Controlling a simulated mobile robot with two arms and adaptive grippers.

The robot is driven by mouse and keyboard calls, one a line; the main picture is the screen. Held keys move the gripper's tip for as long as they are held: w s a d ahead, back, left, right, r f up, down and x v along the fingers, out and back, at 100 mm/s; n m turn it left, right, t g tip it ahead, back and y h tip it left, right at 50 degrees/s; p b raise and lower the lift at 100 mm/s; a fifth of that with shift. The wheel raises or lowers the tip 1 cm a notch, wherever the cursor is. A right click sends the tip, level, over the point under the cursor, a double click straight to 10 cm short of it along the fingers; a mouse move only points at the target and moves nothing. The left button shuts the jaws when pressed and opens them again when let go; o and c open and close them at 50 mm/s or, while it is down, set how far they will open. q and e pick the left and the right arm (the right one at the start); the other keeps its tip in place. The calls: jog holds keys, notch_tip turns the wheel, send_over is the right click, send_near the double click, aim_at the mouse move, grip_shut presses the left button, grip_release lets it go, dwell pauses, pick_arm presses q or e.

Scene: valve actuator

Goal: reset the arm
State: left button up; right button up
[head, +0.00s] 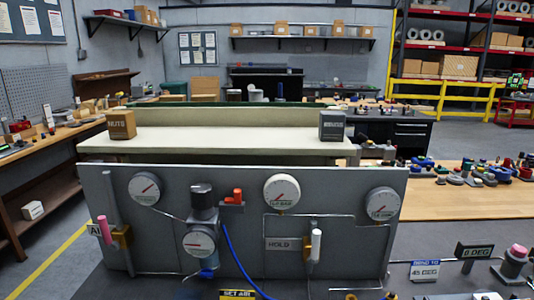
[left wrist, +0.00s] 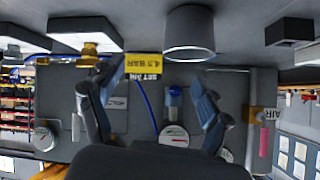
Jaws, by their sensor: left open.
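The grey valve panel (head: 250,235) stands in front of me in the head view. It carries a regulator (head: 203,203) with a gauge (head: 199,244), several dials, a pink-handled valve (head: 107,222) tagged AIR, and a white-handled valve (head: 315,244) beside a HOLD label (head: 279,243). At lower right are a "45 DEG" sign (head: 425,270), a "0 DEG" sign (head: 475,252) and a pink-topped post (head: 515,260). My left gripper (left wrist: 157,75) is open and empty in the left wrist view, which is upside down. My right gripper is not seen.
A yellow "SET AIR" sign (left wrist: 146,67) and a grey cylinder (left wrist: 188,35) stand close to my left fingers. A pale bench (head: 230,145) with two boxes is behind the panel. A wooden table (head: 450,200) with many small parts is at right.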

pick_arm(q)
jog(key=s+a+f+n+g+y, duration=0.1)
jog(key=s+a+f+g, duration=0.25)
jog(key=s, duration=0.55)
jog(key=s+a+f+n+g, duration=0.15)
jog(key=s+f+g, duration=0.25)
jog(key=s, duration=0.6)
notch_tip(320, 180, down, 27)
jog(key=s, duration=0.1)
jog(key=s+a+f+g, duration=0.1)
jog(key=s+a+f, duration=0.1)
jog(key=s+f, duration=0.6)
jog(key=s+a+f+g+b, duration=0.1)
jog(key=s+f, duration=0.7)
jog(key=shift+s+a+f+m, duration=0.3)
jog(key=shift+s+a+m, duration=0.1)
jog(key=shift+m, duration=0.05)
jog(key=shift+a, duration=0.1)
dwell(0.6)
